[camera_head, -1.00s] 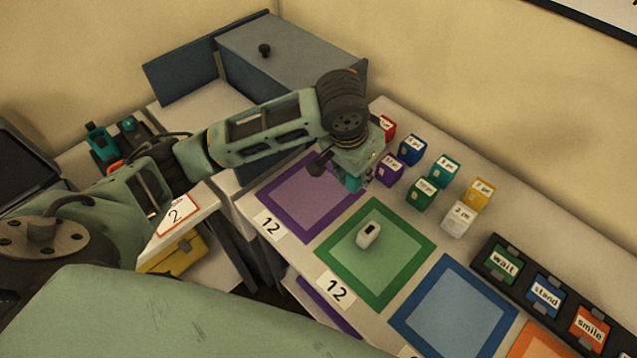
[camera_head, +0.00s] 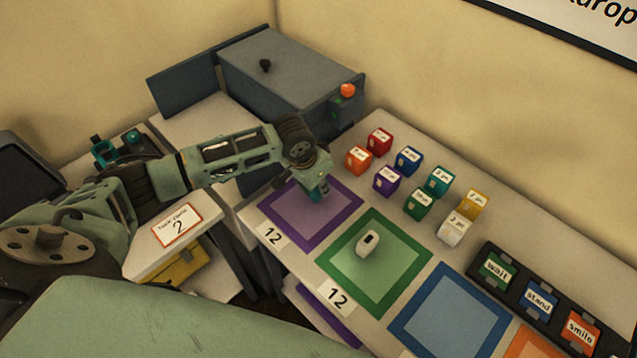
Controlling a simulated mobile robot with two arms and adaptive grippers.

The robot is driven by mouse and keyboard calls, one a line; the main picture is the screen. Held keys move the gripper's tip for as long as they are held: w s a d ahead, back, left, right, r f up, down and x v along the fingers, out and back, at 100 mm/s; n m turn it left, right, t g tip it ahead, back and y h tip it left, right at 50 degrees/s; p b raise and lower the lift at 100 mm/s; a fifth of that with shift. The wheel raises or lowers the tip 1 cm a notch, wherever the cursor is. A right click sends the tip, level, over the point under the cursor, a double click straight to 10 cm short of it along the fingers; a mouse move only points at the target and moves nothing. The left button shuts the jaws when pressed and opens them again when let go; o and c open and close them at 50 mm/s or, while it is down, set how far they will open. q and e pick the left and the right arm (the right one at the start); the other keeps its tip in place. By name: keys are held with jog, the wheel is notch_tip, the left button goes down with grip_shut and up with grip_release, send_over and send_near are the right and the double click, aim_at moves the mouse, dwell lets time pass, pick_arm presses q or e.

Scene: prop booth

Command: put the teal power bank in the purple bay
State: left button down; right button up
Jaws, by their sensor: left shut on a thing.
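The purple bay (camera_head: 343,219) is a purple-bordered square on the table, with a card reading 12 at its lower left corner. My left gripper (camera_head: 318,194) points down over the upper part of this bay. It is shut on the teal power bank (camera_head: 317,196), of which only a small teal piece shows below the wrist. The rest is hidden by the gripper. I cannot tell whether the power bank touches the bay's surface. My right gripper is not in view.
A white device (camera_head: 368,242) lies in the green bay (camera_head: 399,282). A blue bay (camera_head: 450,311) is empty. Several coloured labelled blocks (camera_head: 387,180) stand behind the bays. A dark rack (camera_head: 514,289) holds word cards at right. A grey cabinet (camera_head: 290,75) stands behind.

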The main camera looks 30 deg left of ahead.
pick_arm(q)
jog(key=c, duration=1.9)
grip_release()
jog(key=shift+f, duration=0.25)
jog(key=o, duration=0.4)
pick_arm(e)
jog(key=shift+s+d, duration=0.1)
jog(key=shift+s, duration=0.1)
pick_arm(q)
jog(key=shift+r, duration=0.1)
jog(key=shift+r, duration=0.25)
jog(key=b+v, duration=0.1)
jog(key=v, duration=1)
jog(key=shift+s+r, duration=0.2)
jog(key=shift+r, duration=0.15)
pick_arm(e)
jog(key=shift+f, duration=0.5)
